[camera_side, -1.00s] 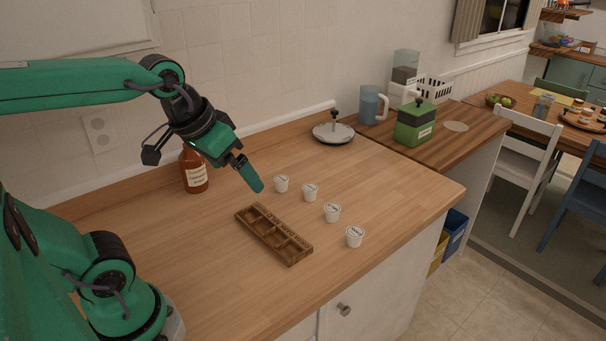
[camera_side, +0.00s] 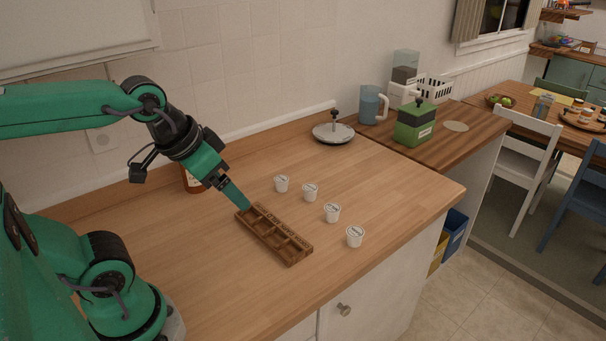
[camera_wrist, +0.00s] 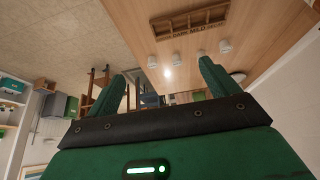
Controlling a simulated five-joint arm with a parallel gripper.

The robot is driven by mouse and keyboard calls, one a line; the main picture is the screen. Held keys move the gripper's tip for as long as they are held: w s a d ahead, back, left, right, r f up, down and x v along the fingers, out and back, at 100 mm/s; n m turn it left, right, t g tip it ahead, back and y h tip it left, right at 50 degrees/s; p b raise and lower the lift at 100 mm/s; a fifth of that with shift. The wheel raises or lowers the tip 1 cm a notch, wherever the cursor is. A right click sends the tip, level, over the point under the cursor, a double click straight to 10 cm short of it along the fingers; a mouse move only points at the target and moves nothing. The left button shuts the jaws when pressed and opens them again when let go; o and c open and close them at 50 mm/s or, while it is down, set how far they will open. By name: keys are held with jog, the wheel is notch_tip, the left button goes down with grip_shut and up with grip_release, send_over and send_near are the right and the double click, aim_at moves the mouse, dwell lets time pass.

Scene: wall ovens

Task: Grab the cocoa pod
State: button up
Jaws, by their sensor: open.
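Several small white pods with printed lids stand in a row on the wooden counter; the labels are too small to tell which is the cocoa pod. In the side view they run from the far pod (camera_side: 281,184) through the second (camera_side: 310,192) and third (camera_side: 332,212) to the near pod (camera_side: 355,236). The pods also show in the wrist view, one of them near the right finger (camera_wrist: 225,46). My gripper (camera_side: 243,206) points down and right at the far left end of the tray, left of the pods. Its fingers are spread and empty in the wrist view (camera_wrist: 161,69).
A dark wooden compartment tray (camera_side: 290,261) lies left of the pods.

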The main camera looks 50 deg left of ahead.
jog(key=c, duration=0.4)
jog(key=w+a+n+g, duration=0.1)
jog(key=w+a+n, duration=0.2)
jog(key=w, duration=0.6)
jog(key=w+a+n+g, duration=0.2)
jog(key=w, duration=0.7)
jog(key=w+a+f+n+g, duration=0.1)
jog(key=w+a+f, duration=0.2)
jog(key=w+f, duration=0.1)
jog(key=w+a+f+n, duration=0.2)
jog(key=w+a+f, duration=0.1)
jog(key=w+f, duration=0.2)
jog(key=w+a+f+n+g, duration=0.1)
jog(key=w+a+f+n, duration=0.1)
jog(key=w+f, duration=0.3)
jog(key=shift+w+a+f+g, duration=0.15)
jog(key=shift+a+g, duration=0.15)
jog(key=shift+a, duration=0.35)
jog(key=shift+w+a+f, duration=0.1)
jog(key=shift+a+f, duration=0.05)
jog(key=shift+f, duration=0.15)
